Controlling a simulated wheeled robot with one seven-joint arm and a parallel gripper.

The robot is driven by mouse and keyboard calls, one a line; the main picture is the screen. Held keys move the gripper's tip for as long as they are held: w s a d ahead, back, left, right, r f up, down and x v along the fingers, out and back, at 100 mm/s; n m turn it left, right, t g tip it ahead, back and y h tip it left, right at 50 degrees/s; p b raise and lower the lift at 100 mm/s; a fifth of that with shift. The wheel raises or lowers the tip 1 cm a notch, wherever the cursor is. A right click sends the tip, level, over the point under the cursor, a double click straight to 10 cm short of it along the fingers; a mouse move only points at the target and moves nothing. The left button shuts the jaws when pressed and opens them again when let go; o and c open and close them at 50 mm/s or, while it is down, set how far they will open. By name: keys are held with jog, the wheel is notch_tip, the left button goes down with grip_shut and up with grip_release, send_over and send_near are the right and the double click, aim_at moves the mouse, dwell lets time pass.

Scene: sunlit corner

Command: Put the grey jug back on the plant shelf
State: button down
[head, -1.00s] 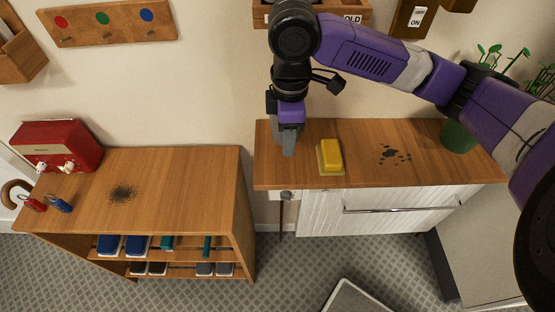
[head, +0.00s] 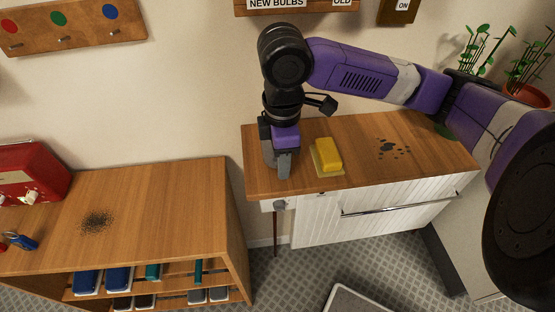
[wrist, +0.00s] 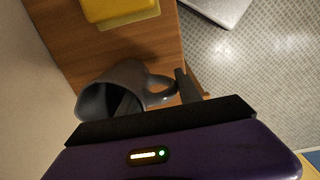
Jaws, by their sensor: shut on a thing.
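The grey jug (wrist: 110,92) shows in the wrist view, its open mouth facing the lower left and its handle (wrist: 163,88) toward the right. My gripper (head: 280,166) is shut on the jug; a dark finger (wrist: 187,86) shows beside the handle. In the head view my gripper points down at the left end of the wooden counter (head: 372,126), left of the yellow sponge. There the jug is hard to tell from the grey fingers. I cannot tell whether it touches the counter. Plants (head: 478,50) show at the upper right; what they stand on is hidden by my arm.
The yellow sponge (head: 327,154) lies close to my gripper. Dark spots (head: 390,148) mark the counter's right part. A low wooden shoe rack (head: 160,205) stands left, with a red radio (head: 32,172) on it. A plant in a terracotta pot (head: 532,95) is far right.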

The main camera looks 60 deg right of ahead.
jog(key=shift+f, duration=0.15)
jog(key=c, duration=0.8)
grip_release()
